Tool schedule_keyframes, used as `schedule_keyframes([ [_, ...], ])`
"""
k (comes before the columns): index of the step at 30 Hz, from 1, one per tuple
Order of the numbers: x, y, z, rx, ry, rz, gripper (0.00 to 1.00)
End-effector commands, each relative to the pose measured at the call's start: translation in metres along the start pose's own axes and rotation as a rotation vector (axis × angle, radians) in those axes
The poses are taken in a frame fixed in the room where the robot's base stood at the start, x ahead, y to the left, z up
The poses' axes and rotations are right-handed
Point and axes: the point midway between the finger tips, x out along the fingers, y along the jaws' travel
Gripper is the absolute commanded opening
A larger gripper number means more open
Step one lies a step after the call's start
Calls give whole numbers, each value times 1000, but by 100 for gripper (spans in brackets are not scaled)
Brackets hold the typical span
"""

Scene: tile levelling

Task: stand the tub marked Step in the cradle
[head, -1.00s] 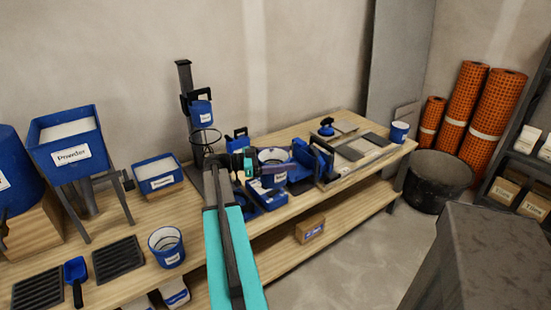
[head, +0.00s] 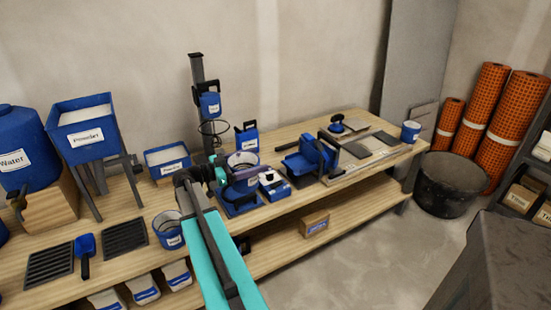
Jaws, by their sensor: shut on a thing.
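A blue tub with a pale inside (head: 242,160) is held upright by my gripper (head: 236,177), which is shut on it from the left. Its white label is partly covered by the gripper, and I cannot read the word. A flat blue base (head: 241,207) shows on the bench just below the tub. I cannot tell whether the tub touches it, or whether this base is the cradle. A blue holder with black parts (head: 311,153) stands further right on the bench.
A black stand (head: 197,75) with a wire ring rises behind my gripper. A labelled blue box (head: 272,187) is close to the tub's right. A blue jug (head: 247,137) stands behind it. Another blue tub (head: 167,229) is at the front left. A blue cup (head: 410,131) is far right.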

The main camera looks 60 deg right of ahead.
Motion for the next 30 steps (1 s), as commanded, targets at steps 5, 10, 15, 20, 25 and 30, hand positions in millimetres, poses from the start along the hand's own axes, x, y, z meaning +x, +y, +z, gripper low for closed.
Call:
schedule_keyframes([
  [5,-52,-10,2,1,5,-102,18],
  [10,-99,-16,4,3,6,-196,18],
  [15,-146,-19,7,6,6,-289,18],
  [20,-190,-19,9,7,7,-377,18],
  [25,-237,-15,12,7,7,-471,18],
  [30,-283,-8,15,8,7,-564,18],
])
